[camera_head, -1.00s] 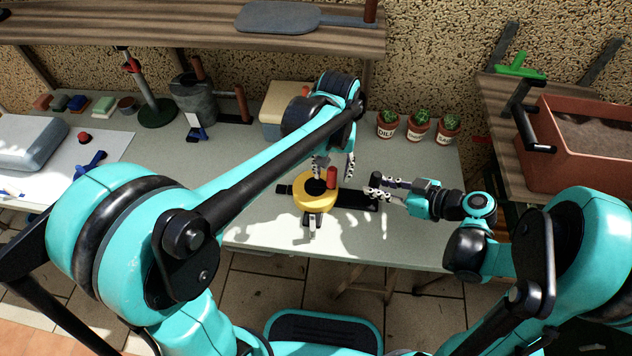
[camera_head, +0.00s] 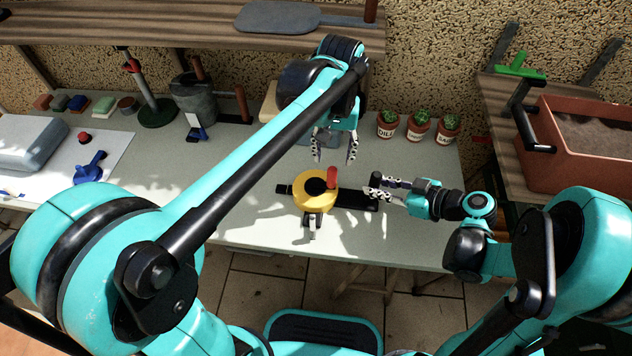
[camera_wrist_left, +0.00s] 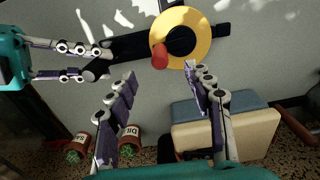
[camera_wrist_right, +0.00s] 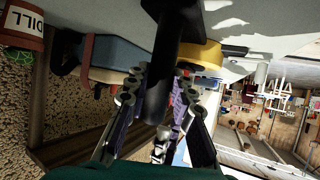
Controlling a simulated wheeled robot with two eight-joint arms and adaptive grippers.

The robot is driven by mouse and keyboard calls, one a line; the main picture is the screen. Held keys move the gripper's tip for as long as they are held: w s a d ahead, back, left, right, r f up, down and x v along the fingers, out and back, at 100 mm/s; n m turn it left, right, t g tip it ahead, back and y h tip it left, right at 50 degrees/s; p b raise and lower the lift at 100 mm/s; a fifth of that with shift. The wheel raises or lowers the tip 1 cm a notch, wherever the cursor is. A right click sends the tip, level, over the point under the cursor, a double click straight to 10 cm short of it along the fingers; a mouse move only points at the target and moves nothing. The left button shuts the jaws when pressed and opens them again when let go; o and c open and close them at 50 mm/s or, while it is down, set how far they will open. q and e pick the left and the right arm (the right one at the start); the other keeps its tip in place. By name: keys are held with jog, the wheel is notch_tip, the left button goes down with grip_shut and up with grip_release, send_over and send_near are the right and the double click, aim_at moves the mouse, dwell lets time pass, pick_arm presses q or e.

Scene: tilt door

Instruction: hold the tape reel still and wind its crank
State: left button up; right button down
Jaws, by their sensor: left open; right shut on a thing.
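The yellow tape reel (camera_head: 302,199) sits on a black base bar (camera_head: 358,201) on the workbench. Its red crank knob (camera_head: 332,177) is at the far right of the reel's top. In the left wrist view the reel (camera_wrist_left: 203,28) and red knob (camera_wrist_left: 160,58) lie beyond my fingertips. My left gripper (camera_head: 335,156) is open and empty, behind the reel and apart from the knob. My right gripper (camera_head: 374,187) is shut on the black handle at the bar's right end; the handle (camera_wrist_right: 168,45) shows between its fingers in the right wrist view.
Several herb pots (camera_head: 418,128) stand behind at the right. A bench object (camera_head: 270,102) is partly hidden behind my left arm. A grey pot (camera_head: 197,100) and red-topped stand (camera_head: 150,105) are further left. A terracotta planter (camera_head: 585,145) is at right.

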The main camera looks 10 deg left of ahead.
pick_arm(q)
jog(key=shift+r, duration=0.1)
notch_tip(320, 180, up, 12)
dwell(0.5)
pick_arm(e)
jog(key=c, duration=1.2)
grip_release()
jog(key=v, duration=1.2)
jog(key=shift+a, duration=0.1)
